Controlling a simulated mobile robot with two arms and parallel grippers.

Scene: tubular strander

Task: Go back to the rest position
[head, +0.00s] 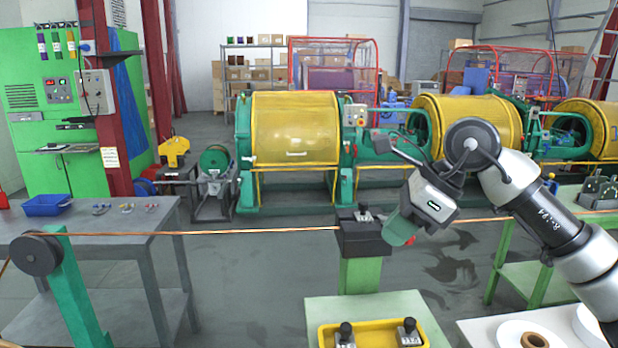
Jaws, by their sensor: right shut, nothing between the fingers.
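My right gripper (400,232) hangs at the end of its raised arm, right of the middle of the view. Its grey body tilts down and to the left, and its fingers are shut with nothing held. It shows just right of a black block (362,238) on a green post, and the picture does not settle whether they touch. A copper wire (250,231) runs across the view to that block and on to the right behind the gripper. My left gripper is not in view.
A grey table (110,218) with a blue tray (46,204) stands left, beside a dark pulley (37,254) on a green post. A yellow tray (373,333) lies low in front. White reels (535,340) lie at lower right. Yellow-caged machines (297,128) stand behind.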

